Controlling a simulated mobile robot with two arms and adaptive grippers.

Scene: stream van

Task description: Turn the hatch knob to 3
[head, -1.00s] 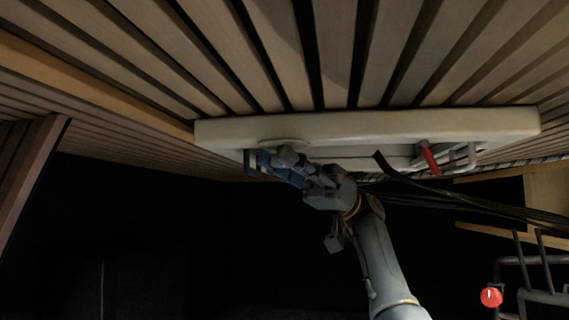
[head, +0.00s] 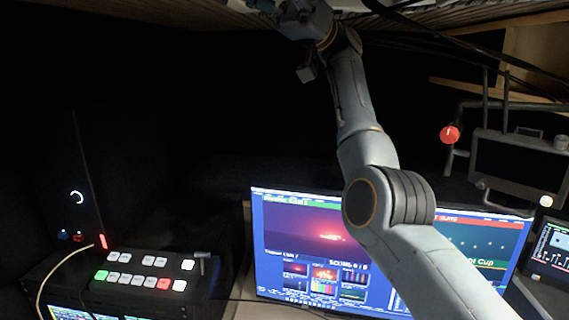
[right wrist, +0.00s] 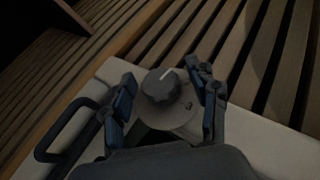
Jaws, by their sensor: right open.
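The hatch knob (right wrist: 157,88) shows in the right wrist view as a dark round knob with a white pointer line, on a pale round base with a small dark mark. It is mounted on the pale hatch panel (right wrist: 85,83). My right gripper (right wrist: 167,80) is open, with one finger on each side of the knob; whether either finger touches it I cannot tell. No numbers are readable around the knob. In the head view my right gripper (head: 303,18) is at the top edge, and the knob is out of frame. My left gripper is not in view.
A dark handle (right wrist: 62,135) is on the panel beside the gripper, with ceiling slats (right wrist: 262,50) around. Cables hang at the upper right.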

